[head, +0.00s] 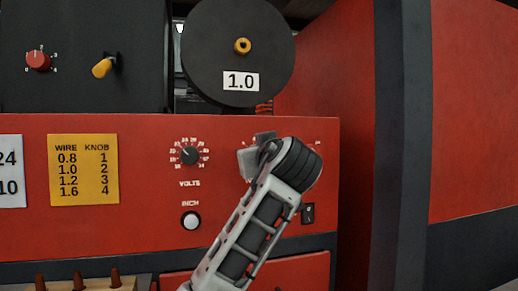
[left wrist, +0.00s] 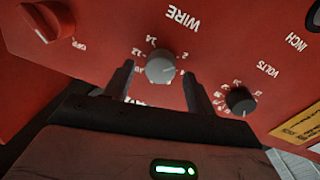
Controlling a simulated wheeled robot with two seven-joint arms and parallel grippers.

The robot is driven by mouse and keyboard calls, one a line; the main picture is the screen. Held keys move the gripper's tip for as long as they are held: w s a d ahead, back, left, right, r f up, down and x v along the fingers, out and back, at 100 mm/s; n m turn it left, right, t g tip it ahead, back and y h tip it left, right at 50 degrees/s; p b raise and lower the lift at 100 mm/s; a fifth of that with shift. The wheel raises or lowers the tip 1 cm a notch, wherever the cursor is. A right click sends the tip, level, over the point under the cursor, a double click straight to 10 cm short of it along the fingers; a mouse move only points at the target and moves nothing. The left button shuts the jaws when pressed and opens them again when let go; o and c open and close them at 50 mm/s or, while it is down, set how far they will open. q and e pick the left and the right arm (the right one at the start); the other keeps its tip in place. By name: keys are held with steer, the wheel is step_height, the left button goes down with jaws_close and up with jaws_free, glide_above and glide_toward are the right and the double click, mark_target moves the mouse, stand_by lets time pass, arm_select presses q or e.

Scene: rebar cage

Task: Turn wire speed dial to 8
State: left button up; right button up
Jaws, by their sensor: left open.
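The wire speed dial is a grey round knob (left wrist: 160,67) under the word WIRE on the red panel, seen upside down in the left wrist view. In the head view, my left gripper (head: 258,152) and wrist cover the wire dial. My right gripper is in neither view.
A black VOLTS dial (head: 190,154) and a white INCH button (head: 191,221) sit left of my arm. A small black switch (head: 308,213) is close on its right. A red knob (left wrist: 46,20) protrudes nearby. A yellow chart (head: 83,170) and spool (head: 265,48) are farther off.

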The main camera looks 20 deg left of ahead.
arm_select(q)
steer(key=shift+w, duration=0.1)
steer(key=c, duration=1)
steer(key=shift+m, duration=0.3)
steer(key=shift+w+d+f+m+g+y, duration=0.15)
steer(key=shift+m+g, duration=0.1)
steer(key=shift+m, duration=3.9)
steer(key=shift+s+m+g+y, duration=0.1)
steer(key=shift+m+g+y, duration=0.1)
steer(key=shift+m, duration=4)
steer(key=shift+w+d+f+m+g+y, duration=0.15)
steer(key=shift+m+g, duration=0.1)
steer(key=shift+m, duration=3.9)
steer(key=shift+a, duration=0.1)
